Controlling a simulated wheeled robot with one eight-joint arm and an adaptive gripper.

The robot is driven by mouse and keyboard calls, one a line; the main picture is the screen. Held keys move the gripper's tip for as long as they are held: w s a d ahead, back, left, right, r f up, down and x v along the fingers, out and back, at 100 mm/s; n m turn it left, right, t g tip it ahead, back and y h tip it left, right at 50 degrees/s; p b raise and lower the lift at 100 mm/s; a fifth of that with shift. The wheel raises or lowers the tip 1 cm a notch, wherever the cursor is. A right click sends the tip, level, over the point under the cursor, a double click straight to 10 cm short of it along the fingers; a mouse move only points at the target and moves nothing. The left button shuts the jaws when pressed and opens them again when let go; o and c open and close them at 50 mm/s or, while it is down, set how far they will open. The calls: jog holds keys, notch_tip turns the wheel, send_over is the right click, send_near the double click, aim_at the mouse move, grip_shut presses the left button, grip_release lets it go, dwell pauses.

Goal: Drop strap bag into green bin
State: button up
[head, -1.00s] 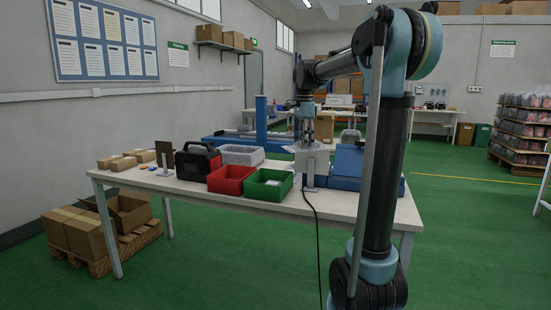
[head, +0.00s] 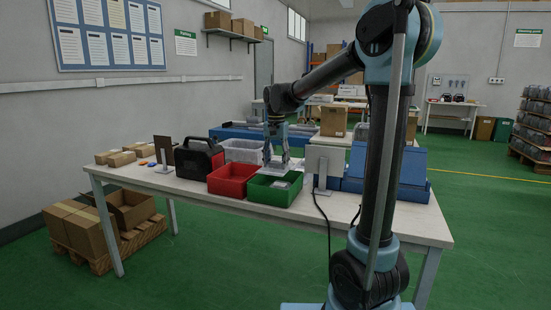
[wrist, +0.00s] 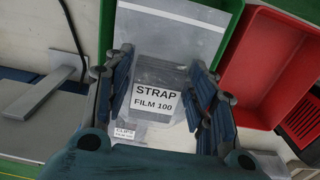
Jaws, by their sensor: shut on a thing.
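The strap bag (wrist: 158,75) is a clear zip bag labelled "STRAP FILM 100". My gripper (head: 275,160) is shut on it, with a finger on each side of the bag in the wrist view (wrist: 160,105). The gripper points down over the green bin (head: 270,197), which stands on the white table. In the wrist view, the bag covers much of the bin, and green rim (wrist: 107,25) shows beside it. A small white label (wrist: 125,132) shows below the bag; what it belongs to is unclear. Pale contents (head: 283,184) show inside the bin.
A red bin (head: 232,180) stands directly left of the green bin, with a clear grey bin (head: 243,150) behind. A black case (head: 197,160) is further left. A panel on a stand (head: 324,165) and blue boxes (head: 400,170) stand to the right.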

aim_at(278, 169)
jog(key=shift+d+f, duration=0.15)
jog(key=shift+f, duration=0.85)
jog(key=shift+d+f, duration=0.15)
jog(key=shift+f, duration=0.85)
jog(key=o, duration=1.2)
notch_tip(278, 169, up, 12)
jog(key=shift+w+f, duration=0.1)
